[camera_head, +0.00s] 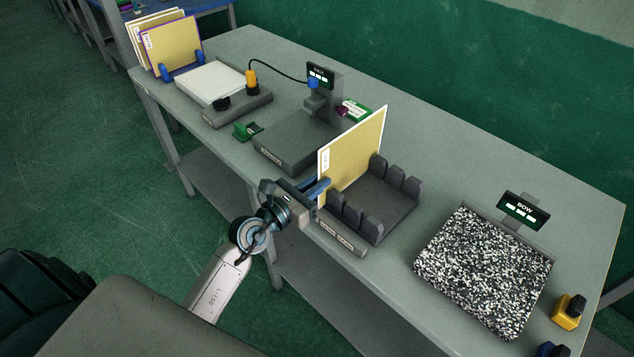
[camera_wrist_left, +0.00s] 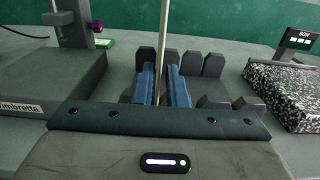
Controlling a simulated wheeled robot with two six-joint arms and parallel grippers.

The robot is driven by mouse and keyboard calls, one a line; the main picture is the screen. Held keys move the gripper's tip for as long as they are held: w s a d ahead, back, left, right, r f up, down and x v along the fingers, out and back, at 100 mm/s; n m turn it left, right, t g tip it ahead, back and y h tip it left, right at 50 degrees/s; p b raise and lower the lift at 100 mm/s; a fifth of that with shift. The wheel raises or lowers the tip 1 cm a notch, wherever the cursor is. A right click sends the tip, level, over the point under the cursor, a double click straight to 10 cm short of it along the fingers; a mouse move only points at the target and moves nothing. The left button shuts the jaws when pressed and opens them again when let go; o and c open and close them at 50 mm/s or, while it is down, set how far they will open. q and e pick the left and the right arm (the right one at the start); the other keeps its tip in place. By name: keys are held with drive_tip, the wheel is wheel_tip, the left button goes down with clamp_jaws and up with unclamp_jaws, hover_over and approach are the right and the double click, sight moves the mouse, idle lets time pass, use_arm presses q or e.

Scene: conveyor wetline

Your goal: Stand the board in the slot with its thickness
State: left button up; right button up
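The board (camera_head: 352,153) is a thin yellow panel with pale edges and a white label. It stands upright at the left end of the dark slotted rack (camera_head: 398,222). In the left wrist view the board (camera_wrist_left: 163,32) shows edge-on, in line with the leftmost gap between the rack's back posts (camera_wrist_left: 192,63). My left gripper (camera_head: 319,188) is shut on the board's near edge, with one blue finger on each side; the fingers also show in the left wrist view (camera_wrist_left: 160,87). The board's lower edge is hidden, so I cannot tell how deep it sits. My right gripper is out of view.
Left of the rack is a grey test stand (camera_head: 290,146), with a green clamp (camera_head: 246,131) beside it. A white-topped device (camera_head: 210,84) and more boards (camera_head: 172,45) stand farther left. A speckled plate (camera_head: 483,270) marked BOW lies right, past clear table.

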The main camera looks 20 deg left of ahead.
use_arm(q)
drive_tip(key=shift+s, duration=0.15)
drive_tip(key=shift+p+v, duration=0.3)
drive_tip(key=shift+v, duration=1.85)
drive_tip(key=o, duration=0.6)
drive_tip(key=shift+c, duration=0.2)
drive_tip(key=b+v, duration=0.1)
drive_tip(key=v, duration=1)
